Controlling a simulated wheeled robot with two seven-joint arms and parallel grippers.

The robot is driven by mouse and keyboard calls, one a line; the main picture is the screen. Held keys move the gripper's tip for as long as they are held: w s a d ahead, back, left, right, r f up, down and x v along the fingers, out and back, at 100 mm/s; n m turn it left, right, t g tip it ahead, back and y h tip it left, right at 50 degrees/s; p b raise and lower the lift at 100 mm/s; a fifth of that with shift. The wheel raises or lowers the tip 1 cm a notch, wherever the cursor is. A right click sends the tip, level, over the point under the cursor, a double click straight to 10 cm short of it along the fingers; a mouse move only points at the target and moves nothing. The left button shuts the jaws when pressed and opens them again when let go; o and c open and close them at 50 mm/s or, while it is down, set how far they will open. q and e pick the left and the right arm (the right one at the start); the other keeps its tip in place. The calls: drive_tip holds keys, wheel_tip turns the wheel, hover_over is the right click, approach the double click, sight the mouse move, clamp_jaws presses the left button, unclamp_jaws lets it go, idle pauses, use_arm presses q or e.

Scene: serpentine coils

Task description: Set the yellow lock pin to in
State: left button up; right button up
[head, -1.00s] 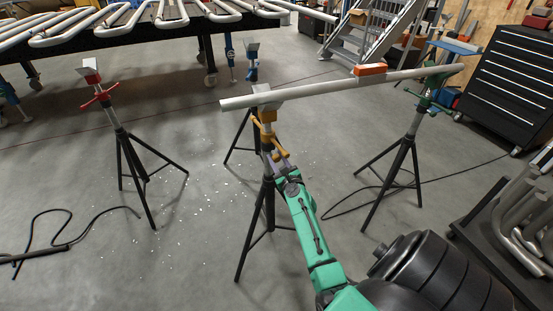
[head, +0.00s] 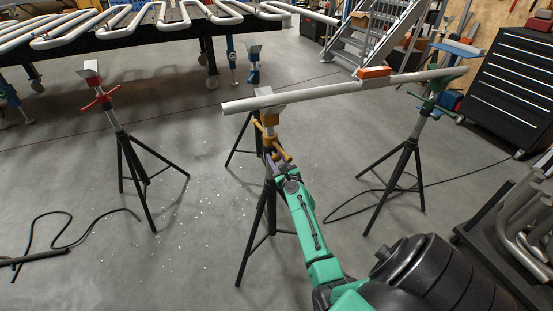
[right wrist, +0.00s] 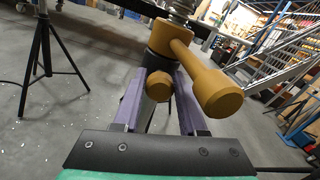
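The yellow-marked stand (head: 267,121) holds one end of a long pale pipe (head: 300,95) in its head. In the right wrist view its yellow collar (right wrist: 172,38) carries a large yellow handle (right wrist: 218,92) out to the right. Below the collar, the small yellow lock pin knob (right wrist: 158,88) points toward the camera. My right gripper (right wrist: 160,92) has its two purple-padded fingers apart, on either side of this knob. Narrow gaps seem to show beside the knob; firm contact is not visible. In the head view the right gripper (head: 275,165) is at the stand, small and partly hidden. My left gripper is not in view.
A red-marked stand (head: 101,97) is at left, and a green-marked stand (head: 427,104) supports the pipe's far end. An orange block (head: 374,72) sits on the pipe. Black cable lies on the floor at left.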

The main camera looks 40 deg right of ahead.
drive_tip(key=shift+o, duration=1.2)
drive_tip(key=v, duration=1.4)
drive_tip(key=shift+s+b, duration=0.25)
drive_tip(key=shift+b, duration=0.1)
drive_tip(key=shift+a, duration=0.15)
